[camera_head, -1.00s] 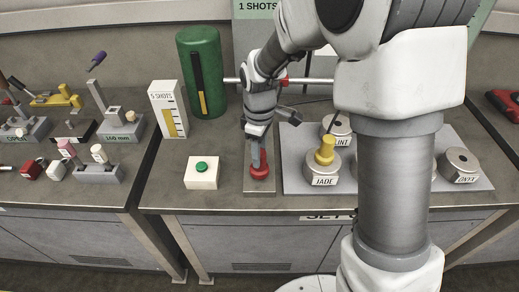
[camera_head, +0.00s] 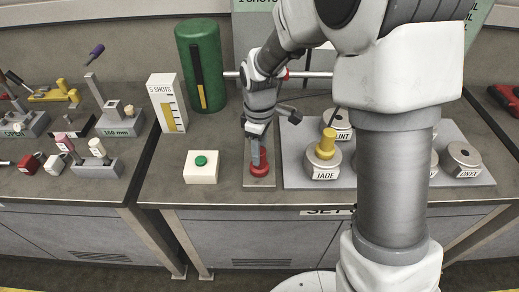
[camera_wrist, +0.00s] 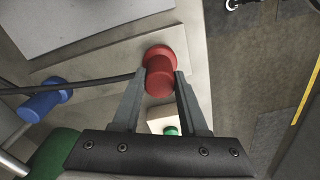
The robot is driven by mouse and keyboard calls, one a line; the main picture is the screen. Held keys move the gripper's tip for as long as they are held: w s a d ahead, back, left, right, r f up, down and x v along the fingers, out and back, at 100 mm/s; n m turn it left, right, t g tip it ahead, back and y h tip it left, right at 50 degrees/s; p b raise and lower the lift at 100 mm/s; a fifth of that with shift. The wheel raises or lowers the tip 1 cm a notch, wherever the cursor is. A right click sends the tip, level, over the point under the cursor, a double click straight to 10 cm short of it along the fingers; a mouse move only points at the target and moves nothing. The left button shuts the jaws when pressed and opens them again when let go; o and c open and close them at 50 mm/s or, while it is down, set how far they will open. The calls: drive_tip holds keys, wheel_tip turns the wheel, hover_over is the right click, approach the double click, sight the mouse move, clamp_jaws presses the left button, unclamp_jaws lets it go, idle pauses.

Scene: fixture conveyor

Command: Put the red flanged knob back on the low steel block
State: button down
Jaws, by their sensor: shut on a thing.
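The red flanged knob (camera_head: 259,171) is at the front end of a long, low steel block (camera_head: 259,185) near the table's front edge. My gripper (camera_head: 257,160) reaches down from above and is shut on the knob. In the wrist view, the red knob (camera_wrist: 160,76) sits between the two fingertips, with its wide flange beyond its narrower body. The steel block (camera_wrist: 100,68) runs beneath it as a pale strip. The knob looks upright in the head view. I cannot tell whether its flange rests fully on the block.
A white box with a green button (camera_head: 201,172) stands left of the block. A grey plate (camera_head: 300,180) with labelled round weights and a yellow knob (camera_head: 326,143) is close on the right. A green cylinder (camera_head: 203,62) stands behind. A blue knob (camera_wrist: 42,105) shows in the wrist view.

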drive_tip(key=shift+f, duration=0.3)
drive_tip(key=shift+c, duration=1.8)
unclamp_jaws()
wheel_tip(320, 180, up, 17)
drive_tip(key=p, duration=0.1)
drive_tip(key=shift+r+p, duration=0.2)
drive_tip(key=shift+p, duration=0.15)
